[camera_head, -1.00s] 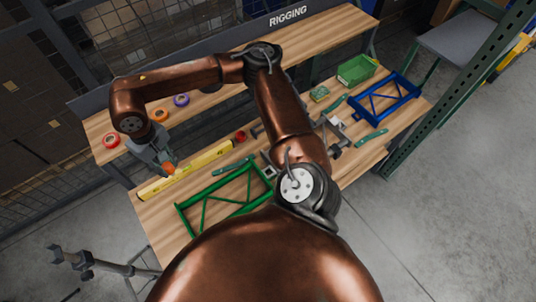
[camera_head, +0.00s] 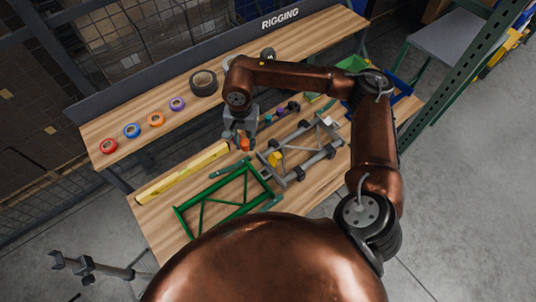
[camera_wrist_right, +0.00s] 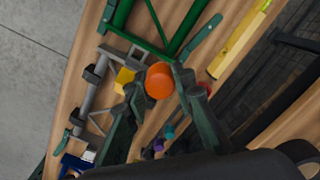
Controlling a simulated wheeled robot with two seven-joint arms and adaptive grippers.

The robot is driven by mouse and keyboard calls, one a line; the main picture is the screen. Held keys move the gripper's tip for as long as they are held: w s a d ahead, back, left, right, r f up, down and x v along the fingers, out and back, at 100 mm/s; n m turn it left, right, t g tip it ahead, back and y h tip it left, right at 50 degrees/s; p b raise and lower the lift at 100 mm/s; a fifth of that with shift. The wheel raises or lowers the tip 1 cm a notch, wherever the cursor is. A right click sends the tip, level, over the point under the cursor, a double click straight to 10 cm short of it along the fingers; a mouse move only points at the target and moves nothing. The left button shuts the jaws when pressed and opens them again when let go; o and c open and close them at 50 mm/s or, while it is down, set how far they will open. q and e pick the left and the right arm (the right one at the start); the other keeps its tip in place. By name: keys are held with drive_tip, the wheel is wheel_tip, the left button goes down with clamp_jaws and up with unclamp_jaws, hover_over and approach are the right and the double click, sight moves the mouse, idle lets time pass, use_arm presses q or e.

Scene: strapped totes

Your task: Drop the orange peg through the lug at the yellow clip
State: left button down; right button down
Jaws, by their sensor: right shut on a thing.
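My right gripper (camera_head: 243,143) is shut on the orange peg (camera_head: 245,146) and holds it over the wooden bench, to the left of the yellow clip (camera_head: 275,158). In the right wrist view the peg (camera_wrist_right: 159,80) sits between the two dark fingertips (camera_wrist_right: 160,92), its round end showing. The yellow clip (camera_wrist_right: 124,77) is on the grey frame (camera_wrist_right: 99,92), close beside the peg in that picture but apart from it in the head view. The grey frame (camera_head: 298,163) lies right of the green frame. I cannot make out the lug's hole. My left gripper is not in view.
A green frame (camera_head: 182,220) and a yellow level (camera_head: 183,172) lie left of the grey frame. Tape rolls, such as the black one (camera_head: 203,83), line the back. A grey stand (camera_head: 90,263) stands at lower left.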

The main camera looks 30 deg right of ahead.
drive_tip(key=m, duration=0.3)
drive_tip(key=f+m+p, duration=0.1)
drive_tip(key=m, duration=0.1)
drive_tip(key=shift+d, duration=0.3)
drive_tip(key=m, duration=0.1)
drive_tip(key=f+m+p, duration=0.1)
drive_tip(key=m, duration=0.3)
drive_tip(key=shift+d+f, duration=0.2)
drive_tip(key=shift+d, duration=0.15)
drive_tip(key=shift+s+d+f+m, duration=0.6)
drive_tip(key=shift+f+m, duration=2.4)
drive_tip(key=shift+m, duration=1.8)
drive_tip(key=shift+s+d+f+m, duration=0.4)
drive_tip(key=shift+d+f+m, duration=0.45)
drive_tip(key=shift+f+m, duration=3.05)
drive_tip(key=shift+s+d+f+m, duration=0.6)
drive_tip(key=shift+f+m, duration=1.5)
drive_tip(key=shift+m, duration=3.6)
drive_tip(key=shift+w+d, duration=0.1)
drive_tip(key=shift+d, duration=0.05)
drive_tip(key=c, duration=1.5)
unclamp_jaws()
drive_tip(key=shift+c, duration=0.2)
